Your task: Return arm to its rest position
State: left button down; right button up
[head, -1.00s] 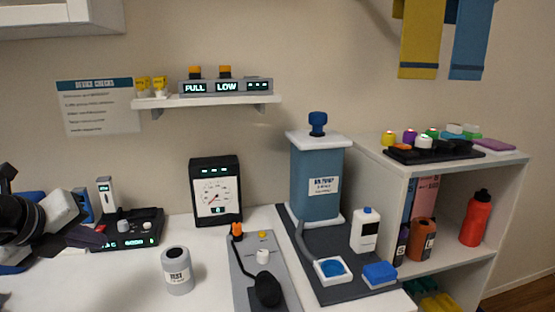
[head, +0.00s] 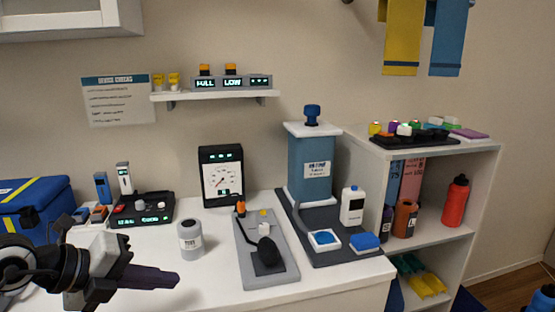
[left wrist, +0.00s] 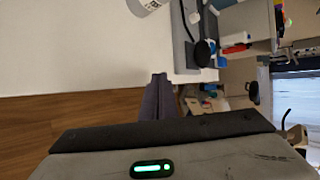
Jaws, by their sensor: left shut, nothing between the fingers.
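My left arm comes in from the left edge of the head view, low over the bench. Its gripper (head: 172,280) points right, with dark fingers shut together and nothing between them. It is in front of and left of the grey labelled can (head: 190,240), apart from it. In the left wrist view the shut fingers (left wrist: 158,82) show at the middle, with part of the can (left wrist: 148,5) at the top edge. My right gripper is not in view.
The white bench (head: 215,265) has bare room around the can. A blue bag (head: 35,205) and a dark device (head: 142,210) stand behind the arm. A gauge box (head: 221,177), a grey plate (head: 280,270) and a blue tank (head: 309,170) stand further right, beside a shelf unit (head: 465,160).

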pick_arm(q)
jog(key=s+d+n+h, duration=0.3)
jog(key=s+d+h, duration=0.2)
jog(key=d+h, duration=0.5)
jog(key=s+a+f+n+t+y, duration=0.2)
jog(key=a+f+n+t+y, duration=0.15)
jog(key=f+n+y, duration=0.55)
jog(key=s+a+f+n+t+y, duration=0.2)
jog(key=a+f+n+t+y, duration=0.15)
jog(key=f+n, duration=0.8)
jog(key=s+d+f+n+g+y, duration=0.2)
jog(key=s+f+n+g, duration=0.2)
jog(key=s+f, duration=0.9)
jog(key=shift+s+d+f+g, duration=0.15)
jog(key=shift+s+f+g, duration=0.1)
jog(key=shift+s+g, duration=0.65)
